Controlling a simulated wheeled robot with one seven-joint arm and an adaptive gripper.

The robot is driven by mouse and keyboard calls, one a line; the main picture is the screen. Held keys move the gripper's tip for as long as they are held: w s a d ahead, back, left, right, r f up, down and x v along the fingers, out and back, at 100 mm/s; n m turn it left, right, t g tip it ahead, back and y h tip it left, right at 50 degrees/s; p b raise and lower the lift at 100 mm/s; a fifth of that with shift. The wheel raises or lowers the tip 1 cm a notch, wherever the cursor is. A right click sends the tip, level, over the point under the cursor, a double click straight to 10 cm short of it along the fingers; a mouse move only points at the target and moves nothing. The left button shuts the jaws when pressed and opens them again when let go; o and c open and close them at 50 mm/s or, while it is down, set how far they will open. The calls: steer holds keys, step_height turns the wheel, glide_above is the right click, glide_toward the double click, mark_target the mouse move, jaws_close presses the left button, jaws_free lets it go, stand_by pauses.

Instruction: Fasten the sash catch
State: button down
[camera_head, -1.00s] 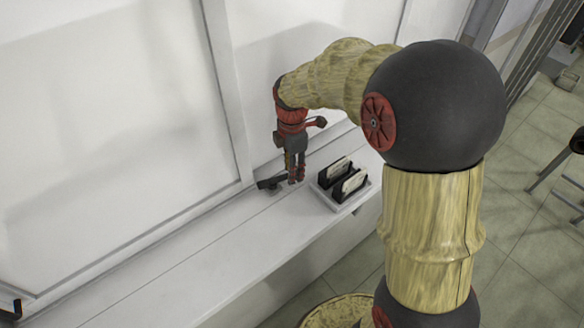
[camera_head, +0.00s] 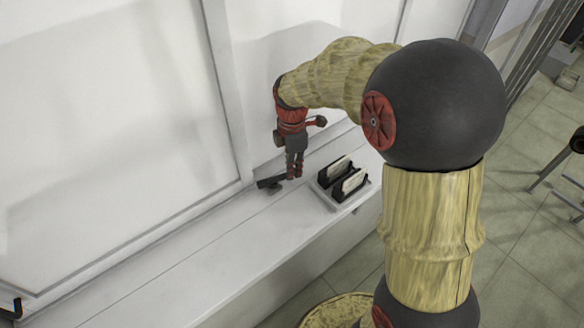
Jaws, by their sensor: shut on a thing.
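The sash catch (camera_head: 270,183) is a small dark piece on the white ledge, at the foot of the window's upright frame bar. My gripper (camera_head: 294,174) points down at the right end of the catch. Its fingers are close together and shut on part of the catch, though the fingers hide the gripped part. I cannot tell from this view whether the catch is fully engaged.
A light tray (camera_head: 346,203) with black holders and pale cards stands on the ledge just right of my gripper. White window panels (camera_head: 110,120) rise behind the ledge (camera_head: 190,262). The ledge to the left is mostly clear.

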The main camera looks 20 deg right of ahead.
stand_by(0.6)
steer(key=s+m, duration=0.1)
steer(key=m, duration=0.1)
steer(key=s+m+b, duration=0.1)
steer(key=m, duration=0.1)
steer(key=shift+s+a, duration=0.15)
steer(key=s+m, duration=0.1)
steer(key=m, duration=0.1)
steer(key=s+a+m+b, duration=0.1)
steer(key=m, duration=0.1)
steer(key=shift+s+a+m, duration=0.1)
steer(key=shift+a+m, duration=0.05)
steer(key=shift+m, duration=0.25)
steer(key=m, duration=0.1)
steer(key=s+a+m, duration=0.1)
steer(key=m, duration=0.1)
steer(key=shift+s+a+b, duration=0.1)
steer(key=shift+a+b, duration=0.1)
steer(key=shift+b, duration=0.2)
steer(key=shift+s+a+r+m, duration=0.1)
steer(key=shift+a+m, duration=0.15)
steer(key=shift+m, duration=0.3)
steer(key=shift+s+a+f+m, duration=0.1)
steer(key=shift+a+m, duration=0.1)
steer(key=shift+m, duration=0.3)
steer(key=shift+s+a+r+m, duration=0.1)
steer(key=shift+a+m, duration=0.15)
steer(key=shift+m, duration=0.3)
